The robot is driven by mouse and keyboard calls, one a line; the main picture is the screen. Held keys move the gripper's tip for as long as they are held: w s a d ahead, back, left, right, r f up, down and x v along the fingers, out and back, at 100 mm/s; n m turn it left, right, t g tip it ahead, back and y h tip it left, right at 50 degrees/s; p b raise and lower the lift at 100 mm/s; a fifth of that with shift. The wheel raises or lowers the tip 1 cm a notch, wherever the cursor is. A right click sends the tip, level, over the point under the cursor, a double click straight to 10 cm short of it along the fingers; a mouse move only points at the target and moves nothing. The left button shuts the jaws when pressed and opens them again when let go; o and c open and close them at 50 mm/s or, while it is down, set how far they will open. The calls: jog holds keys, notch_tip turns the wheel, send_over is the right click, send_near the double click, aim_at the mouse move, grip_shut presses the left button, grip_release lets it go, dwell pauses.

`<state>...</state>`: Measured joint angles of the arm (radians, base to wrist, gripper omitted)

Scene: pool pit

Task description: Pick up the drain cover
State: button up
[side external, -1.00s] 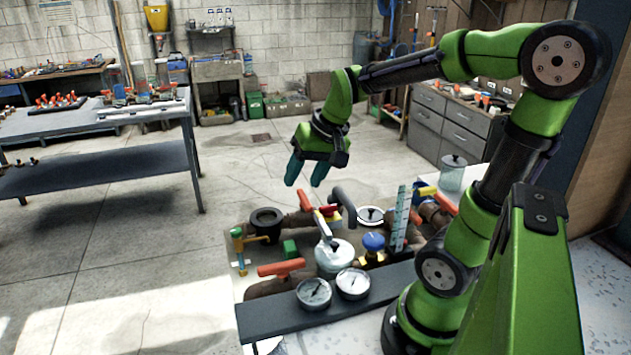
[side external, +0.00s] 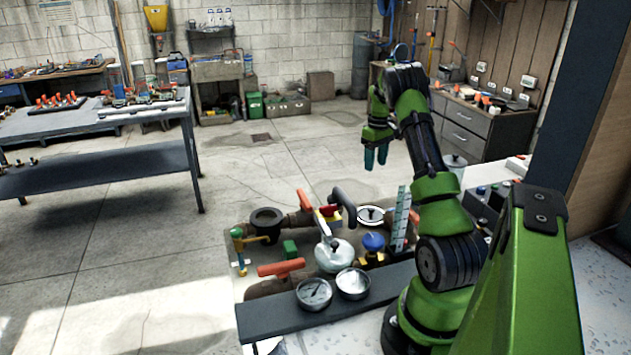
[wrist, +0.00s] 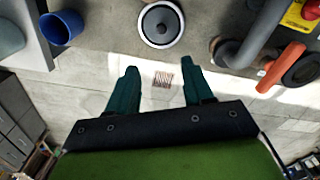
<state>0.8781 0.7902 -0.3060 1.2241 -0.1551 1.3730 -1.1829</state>
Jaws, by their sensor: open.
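A round dark grey disc with a white rim and a small centre knob, which looks like the drain cover (side external: 371,215), lies among the pipe fittings in the side external view. It also shows in the wrist view (wrist: 149,24) at the top middle, beyond my fingertips. My gripper (side external: 376,158) hangs above and behind the disc in the side external view, fingers pointing down. In the wrist view my gripper (wrist: 159,70) has its two teal fingers apart with nothing between them. The gripper and disc are apart. A small slotted floor grate (wrist: 163,79) shows far below between the fingers.
A curved grey pipe (side external: 344,203) and a red-and-yellow part (side external: 327,216) stand left of the disc. A blue-topped valve (side external: 373,241) and a pale upright strip (side external: 402,212) are close in front and right. A blue cup (wrist: 60,27) shows in the wrist view.

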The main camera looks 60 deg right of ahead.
send_over(371, 209)
jog(key=f, duration=1.1)
jog(key=shift+w+d+f, duration=0.15)
jog(key=shift+d, duration=0.1)
jog(key=f, duration=0.4)
jog(key=shift+s+a+f, duration=0.1)
jog(key=shift+s+a, duration=0.1)
jog(key=shift+f, duration=0.55)
grip_shut()
